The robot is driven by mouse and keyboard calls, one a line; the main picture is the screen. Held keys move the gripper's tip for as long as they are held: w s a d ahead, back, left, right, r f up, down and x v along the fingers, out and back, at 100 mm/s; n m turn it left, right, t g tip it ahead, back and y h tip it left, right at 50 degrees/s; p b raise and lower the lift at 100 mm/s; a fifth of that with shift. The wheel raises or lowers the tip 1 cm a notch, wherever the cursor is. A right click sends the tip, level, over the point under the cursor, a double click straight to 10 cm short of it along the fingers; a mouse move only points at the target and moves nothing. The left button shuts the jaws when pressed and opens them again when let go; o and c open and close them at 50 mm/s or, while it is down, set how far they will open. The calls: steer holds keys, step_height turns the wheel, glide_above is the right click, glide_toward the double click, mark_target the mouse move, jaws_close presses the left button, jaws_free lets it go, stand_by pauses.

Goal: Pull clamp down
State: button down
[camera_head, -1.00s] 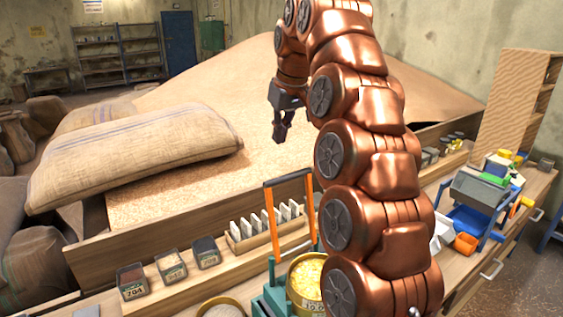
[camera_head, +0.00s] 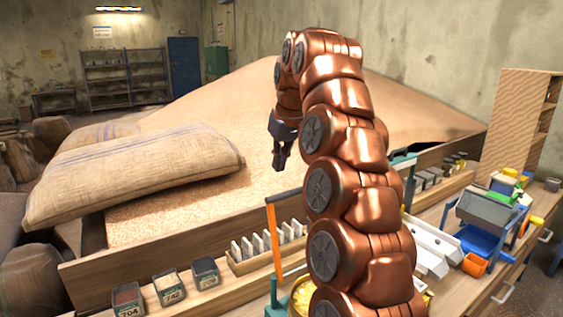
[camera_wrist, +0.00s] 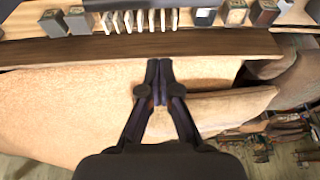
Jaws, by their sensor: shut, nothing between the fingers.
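An orange-handled frame (camera_head: 273,240) on a teal base (camera_head: 277,303) stands at the front of the bench in the head view. Its right side is hidden behind my arm. I cannot tell for certain which part is the clamp. My gripper (camera_head: 279,165) hangs in the air over the grain heap, well above and behind the orange frame in the picture. In the wrist view my gripper (camera_wrist: 160,72) has its dark fingers together and empty. The orange frame does not clearly show in the wrist view.
A large sack (camera_head: 135,170) lies on the grain heap (camera_head: 235,110) at left. A rack of white plates (camera_head: 268,243) and labelled sample jars (camera_head: 168,288) line the front ledge. A white channel (camera_head: 430,245) and blue stand (camera_head: 480,242) sit at right.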

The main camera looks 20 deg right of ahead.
steer(key=shift+s+d+f+b, duration=0.1)
steer(key=shift+s+f+b, duration=0.2)
steer(key=shift+f, duration=0.5)
steer(key=shift+s+d+f+b, duration=0.15)
steer(key=shift+s+f, duration=0.3)
steer(key=shift+f, duration=0.4)
steer(key=shift+s+d+f+b, duration=0.1)
steer(key=shift+s+f+b, duration=0.2)
steer(key=shift+f, duration=0.5)
steer(key=shift+s, duration=0.15)
